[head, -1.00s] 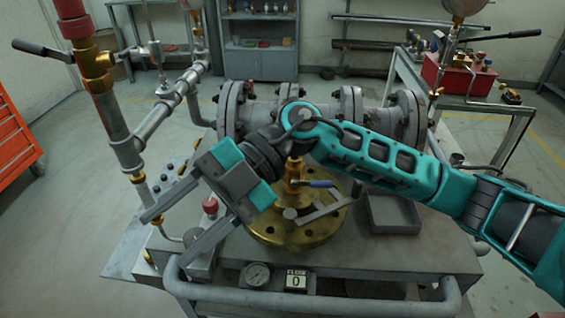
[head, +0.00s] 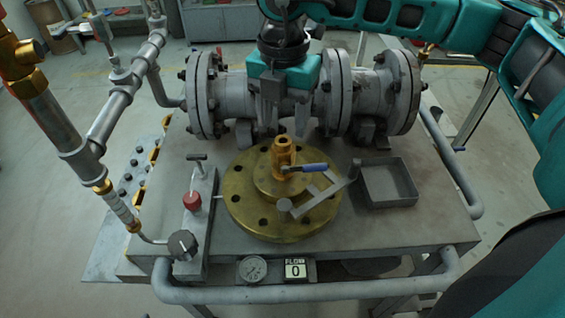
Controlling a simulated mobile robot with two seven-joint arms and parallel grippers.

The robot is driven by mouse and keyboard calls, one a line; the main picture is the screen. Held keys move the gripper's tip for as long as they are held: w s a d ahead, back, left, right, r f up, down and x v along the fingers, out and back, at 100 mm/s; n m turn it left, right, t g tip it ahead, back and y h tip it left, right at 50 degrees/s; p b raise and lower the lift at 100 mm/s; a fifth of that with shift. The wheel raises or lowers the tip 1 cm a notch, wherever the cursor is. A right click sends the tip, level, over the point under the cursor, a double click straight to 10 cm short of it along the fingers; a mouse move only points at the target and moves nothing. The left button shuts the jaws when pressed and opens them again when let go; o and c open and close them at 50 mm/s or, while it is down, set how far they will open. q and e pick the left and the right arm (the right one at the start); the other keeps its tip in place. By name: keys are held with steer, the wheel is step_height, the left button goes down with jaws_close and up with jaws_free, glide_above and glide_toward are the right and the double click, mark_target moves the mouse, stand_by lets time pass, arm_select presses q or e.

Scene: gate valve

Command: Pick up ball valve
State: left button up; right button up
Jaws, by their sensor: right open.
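The ball valve (head: 283,158) is a small brass body with a blue lever handle pointing right. It stands upright on the middle of the round brass flange (head: 245,205) on the grey bench. My right gripper (head: 286,122) is open and empty, with its fingers pointing down, above and behind the ball valve in the picture. The gripper appears apart from the valve. My left gripper is not in view.
A grey flanged pipe (head: 237,95) runs behind the flange. A grey bracket-like tool (head: 318,197) lies across the flange's right side. A square tray (head: 388,186) is to the right. A red-knobbed fitting (head: 192,201) and pipework (head: 118,125) stand left.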

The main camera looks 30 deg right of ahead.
mark_target(283, 147)
steer(key=shift+s+a+f, duration=0.1)
steer(key=shift+s+f, duration=0.05)
steer(key=shift+f, duration=1.65)
steer(key=shift+s+a+f, duration=0.1)
steer(key=shift+f, duration=1.65)
steer(key=shift+c, duration=0.4)
steer(key=c, duration=0.9)
steer(key=shift+r, duration=0.1)
jaws_close()
steer(key=shift+r+p, duration=0.15)
steer(key=shift+p, duration=0.15)
